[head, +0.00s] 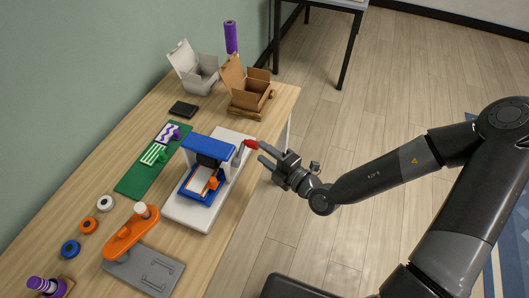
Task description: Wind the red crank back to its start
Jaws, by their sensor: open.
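The red crank (251,144) sticks out from the right side of a small blue and white machine (210,147) on the table. The machine stands on a white base (186,213), with an orange piece (213,183) in its blue bed. My gripper (262,153) is open at the crank, its fingers pointing left toward the red handle. I cannot tell whether the fingers touch the handle or only sit beside it.
An orange tool (128,235) and a grey plate (145,270) are in front. Open boxes (248,95) stand at the far end. Right of the table is open floor.

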